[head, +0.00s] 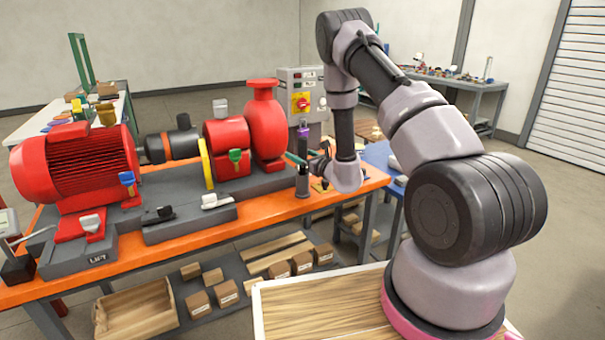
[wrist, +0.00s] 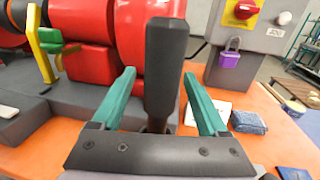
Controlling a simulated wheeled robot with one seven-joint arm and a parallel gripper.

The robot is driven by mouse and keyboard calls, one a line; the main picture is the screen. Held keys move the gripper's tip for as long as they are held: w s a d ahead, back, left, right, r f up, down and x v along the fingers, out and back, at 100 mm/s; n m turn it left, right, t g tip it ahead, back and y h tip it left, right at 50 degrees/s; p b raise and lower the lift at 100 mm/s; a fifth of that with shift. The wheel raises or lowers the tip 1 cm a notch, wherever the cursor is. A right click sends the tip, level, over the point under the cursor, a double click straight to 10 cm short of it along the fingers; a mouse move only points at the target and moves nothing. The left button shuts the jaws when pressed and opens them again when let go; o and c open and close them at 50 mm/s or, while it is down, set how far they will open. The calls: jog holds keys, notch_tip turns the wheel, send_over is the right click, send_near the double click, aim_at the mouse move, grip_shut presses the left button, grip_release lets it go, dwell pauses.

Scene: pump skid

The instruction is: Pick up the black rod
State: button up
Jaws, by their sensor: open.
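The black rod (wrist: 166,70) stands upright in the wrist view, between the two teal fingers of my gripper (wrist: 158,76). Gaps show on both sides of it, so the fingers appear apart from it. Its lower end is hidden behind the gripper body. In the head view, a dark upright cylinder that looks like the rod (head: 302,181) stands near the right end of the orange bench. My gripper (head: 297,158) is beside it there, small and partly hidden by my arm. The jaws are open and hold nothing.
The red pump (head: 266,125) and grey skid base stand just left of the rod. A grey control box (head: 302,92) with a purple padlock (wrist: 230,54) is behind. A blue cloth (wrist: 248,122) lies on the orange bench (head: 250,215) to the right.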

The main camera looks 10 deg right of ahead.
jog(key=shift+x, duration=0.85)
grip_shut()
dwell(0.8)
